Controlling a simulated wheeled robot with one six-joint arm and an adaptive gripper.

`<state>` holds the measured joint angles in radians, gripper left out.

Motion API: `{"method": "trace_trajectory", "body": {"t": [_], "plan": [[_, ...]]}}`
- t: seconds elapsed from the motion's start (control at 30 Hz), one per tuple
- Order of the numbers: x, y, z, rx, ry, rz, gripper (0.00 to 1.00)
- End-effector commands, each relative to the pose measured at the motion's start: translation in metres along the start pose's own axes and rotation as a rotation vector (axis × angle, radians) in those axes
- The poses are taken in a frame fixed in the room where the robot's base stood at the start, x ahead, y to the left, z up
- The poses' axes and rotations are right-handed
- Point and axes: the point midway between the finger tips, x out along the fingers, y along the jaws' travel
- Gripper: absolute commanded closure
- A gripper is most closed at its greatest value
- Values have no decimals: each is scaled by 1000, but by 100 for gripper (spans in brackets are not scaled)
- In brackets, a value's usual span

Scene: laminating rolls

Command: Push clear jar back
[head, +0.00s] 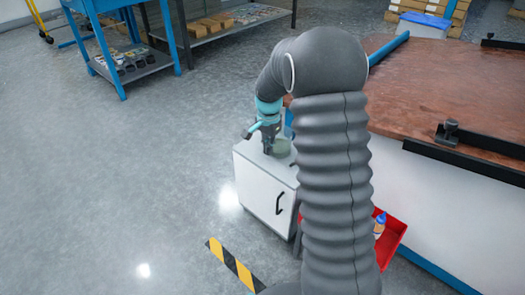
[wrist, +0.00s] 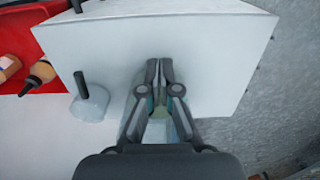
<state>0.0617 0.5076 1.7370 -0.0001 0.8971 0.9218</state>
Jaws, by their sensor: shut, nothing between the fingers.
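A clear, faintly green jar (head: 282,147) stands on top of the white cabinet (head: 265,182), close beside my gripper in the head view. My gripper (head: 268,149) points down at the cabinet top, with its fingers shut and empty. In the wrist view, the closed fingertips (wrist: 159,64) are over the pale cabinet top (wrist: 225,60). The clear jar (wrist: 134,122) shows beneath and behind the finger linkage there, mostly hidden by it. I cannot tell whether the fingers touch the jar.
A pale container with a dark upright rod (wrist: 88,104) stands left of my fingers in the wrist view. A red bin (head: 392,240) with bottles sits beside the cabinet. A brown-topped table (head: 440,95) stands at the right. Open floor (head: 120,190) lies left.

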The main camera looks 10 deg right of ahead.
Motion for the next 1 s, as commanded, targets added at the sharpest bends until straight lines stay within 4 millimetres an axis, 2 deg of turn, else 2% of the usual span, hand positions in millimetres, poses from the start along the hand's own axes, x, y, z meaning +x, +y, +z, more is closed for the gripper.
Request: {"method": "trace_trajectory", "body": {"t": [0.03,0.1,0.2,0.67,0.83,1.0], "plan": [[-3,0,-12,4,0,0,100],[-2,0,-22,1,0,0,100],[-1,0,-29,0,0,0,100],[-5,-1,-30,-2,1,-1,100],[-26,-1,-30,-2,2,-2,100],[-61,-2,-31,-2,3,-4,100]]}}
